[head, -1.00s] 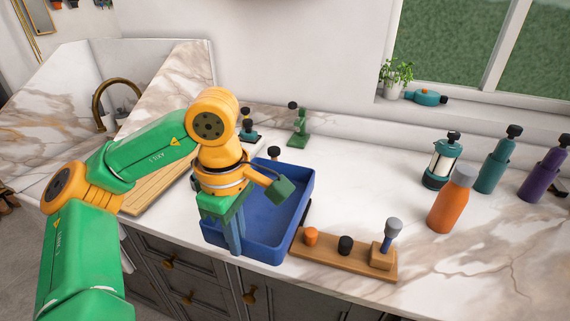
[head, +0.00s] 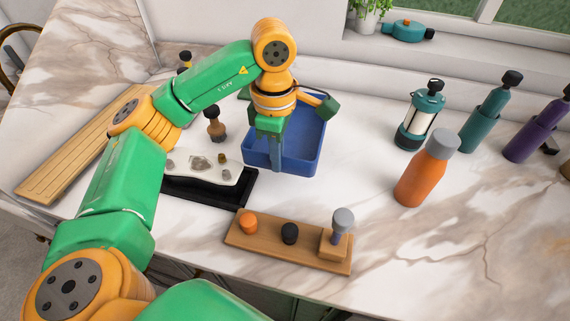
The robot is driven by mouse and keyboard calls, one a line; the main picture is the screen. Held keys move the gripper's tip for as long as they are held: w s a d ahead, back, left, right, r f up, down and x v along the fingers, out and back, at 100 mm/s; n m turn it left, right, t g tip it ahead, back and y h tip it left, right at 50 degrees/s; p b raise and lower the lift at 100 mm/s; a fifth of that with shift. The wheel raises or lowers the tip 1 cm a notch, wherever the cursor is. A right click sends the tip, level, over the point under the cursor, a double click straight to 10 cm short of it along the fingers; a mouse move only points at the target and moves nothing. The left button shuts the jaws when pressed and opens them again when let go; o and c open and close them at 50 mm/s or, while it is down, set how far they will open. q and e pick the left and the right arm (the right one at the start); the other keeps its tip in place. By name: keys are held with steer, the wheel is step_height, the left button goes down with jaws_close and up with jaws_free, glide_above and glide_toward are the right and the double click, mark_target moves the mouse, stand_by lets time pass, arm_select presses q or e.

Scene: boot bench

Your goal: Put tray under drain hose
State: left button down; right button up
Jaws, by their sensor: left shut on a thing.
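The blue tray (head: 307,138) is a rectangular open box toward the back of the marble counter. My left gripper (head: 278,158) points down at its near wall and is shut on it. The tray looks level and empty, but the gripper and wrist hide part of it. I cannot tell whether it touches the counter. I cannot make out a drain hose. My right gripper is not in view.
A black tray (head: 218,196) with a pale stone-covered board lies left of the blue tray. A wooden holder with knobs (head: 270,247) lies in front. An orange bottle (head: 420,174) and a teal lantern (head: 421,118) stand right. The centre counter is clear.

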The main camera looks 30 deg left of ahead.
arm_select(q)
steer(key=w+f, duration=0.1)
steer(key=w+d+f, duration=0.1)
steer(key=f, duration=0.1)
steer(key=w+f, duration=0.1)
steer(key=shift+w+d+f, duration=0.2)
steer(key=shift+w+d, duration=0.1)
steer(key=shift+w, duration=0.05)
step_height(320, 180, down, 2)
steer(key=shift+s+f+p, duration=0.1)
steer(key=shift+f+p, duration=0.05)
steer(key=shift+p, duration=0.85)
steer(key=shift+f, duration=0.35)
steer(key=shift+f+b, duration=0.25)
steer(key=shift+b, duration=0.05)
steer(key=c, duration=1)
jaws_free()
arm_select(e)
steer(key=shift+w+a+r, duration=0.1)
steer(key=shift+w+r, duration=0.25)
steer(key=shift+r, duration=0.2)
arm_select(q)
steer(key=shift+r, duration=0.1)
